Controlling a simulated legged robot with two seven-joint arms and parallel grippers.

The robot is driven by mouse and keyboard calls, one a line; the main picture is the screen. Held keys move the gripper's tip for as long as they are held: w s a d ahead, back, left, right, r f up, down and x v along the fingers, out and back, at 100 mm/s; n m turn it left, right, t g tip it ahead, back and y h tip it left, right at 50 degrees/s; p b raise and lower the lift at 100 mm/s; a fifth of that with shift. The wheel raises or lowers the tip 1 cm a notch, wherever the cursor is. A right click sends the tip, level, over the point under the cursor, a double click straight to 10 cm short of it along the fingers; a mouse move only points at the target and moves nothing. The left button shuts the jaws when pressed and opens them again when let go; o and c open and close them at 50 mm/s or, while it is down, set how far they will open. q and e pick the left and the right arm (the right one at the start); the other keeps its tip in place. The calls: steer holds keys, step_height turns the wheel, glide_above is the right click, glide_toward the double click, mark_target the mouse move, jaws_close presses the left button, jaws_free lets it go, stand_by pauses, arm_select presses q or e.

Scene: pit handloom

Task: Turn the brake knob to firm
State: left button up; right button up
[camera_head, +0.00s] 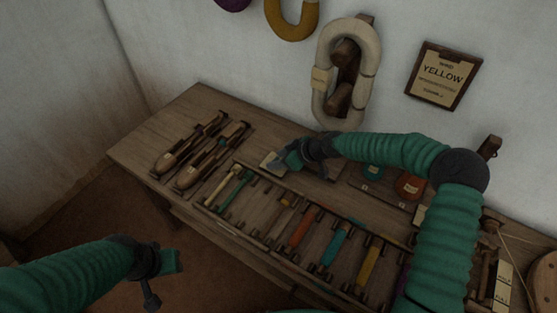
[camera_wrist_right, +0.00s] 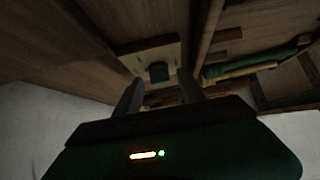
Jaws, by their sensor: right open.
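In the right wrist view a small dark knob (camera_wrist_right: 158,72), which looks like the brake knob, stands on a pale plate (camera_wrist_right: 130,62). In the head view the pale plate (camera_head: 267,158) lies on the bench behind the bobbin tray, and the knob is hidden or too small to make out. My right gripper (camera_head: 281,165) is at the plate. It is open, and in the wrist view its two fingers (camera_wrist_right: 160,88) point toward the knob, one on each side. I cannot tell whether they touch it. My left gripper (camera_head: 168,264) hangs in front of the bench, its jaws unclear.
Wooden shuttles (camera_head: 185,145) lie left on the bench (camera_head: 150,135). A tray (camera_head: 232,227) of several coloured bobbins runs along the front. Yarn pots (camera_head: 410,185) stand right, partly behind my right arm. A pale yarn hank (camera_head: 324,70) and a "YELLOW" sign (camera_head: 443,76) hang on the wall.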

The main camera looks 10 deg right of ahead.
steer(key=shift+d, duration=0.1)
steer(key=shift+r, duration=0.1)
jaws_close()
